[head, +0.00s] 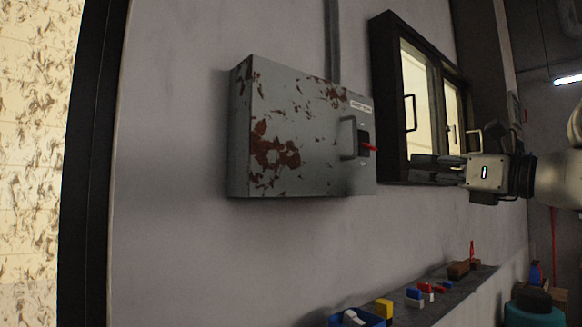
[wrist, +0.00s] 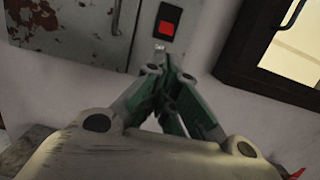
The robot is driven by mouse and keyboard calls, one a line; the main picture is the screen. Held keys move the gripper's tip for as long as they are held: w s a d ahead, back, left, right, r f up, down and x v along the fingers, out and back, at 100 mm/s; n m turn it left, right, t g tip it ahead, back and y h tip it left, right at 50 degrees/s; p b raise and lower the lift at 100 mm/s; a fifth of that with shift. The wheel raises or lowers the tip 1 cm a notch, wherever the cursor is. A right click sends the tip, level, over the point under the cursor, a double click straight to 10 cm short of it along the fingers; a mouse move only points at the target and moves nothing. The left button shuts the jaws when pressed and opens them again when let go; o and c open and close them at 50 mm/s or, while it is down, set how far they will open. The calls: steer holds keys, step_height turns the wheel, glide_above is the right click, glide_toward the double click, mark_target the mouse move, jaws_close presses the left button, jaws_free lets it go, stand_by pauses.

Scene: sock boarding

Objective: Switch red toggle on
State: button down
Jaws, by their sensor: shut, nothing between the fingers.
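The red toggle (head: 370,148) sticks out of a dark switch plate on the right side of the grey, rust-patched metal box on the wall. In the wrist view the red toggle (wrist: 168,32) shows as a red patch in its black plate at the top. Whether it stands on or off I cannot tell. My gripper (head: 414,161) is to the right of the toggle and slightly lower in the head view, apart from the box. In the wrist view the fingertips (wrist: 165,70) are together and empty, just below the switch plate.
The metal box (head: 300,140) has a handle (head: 348,138) left of the switch. A dark-framed window (head: 388,100) is close on the right. A shelf (head: 440,306) with coloured blocks and a blue bin (head: 370,320) stands below. The wall under the box is bare.

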mark_target(363, 164)
steer(key=shift+x, duration=5)
steer(key=shift+d, duration=0.1)
steer(key=shift+s+r+g, duration=0.1)
steer(key=shift+g, duration=0.2)
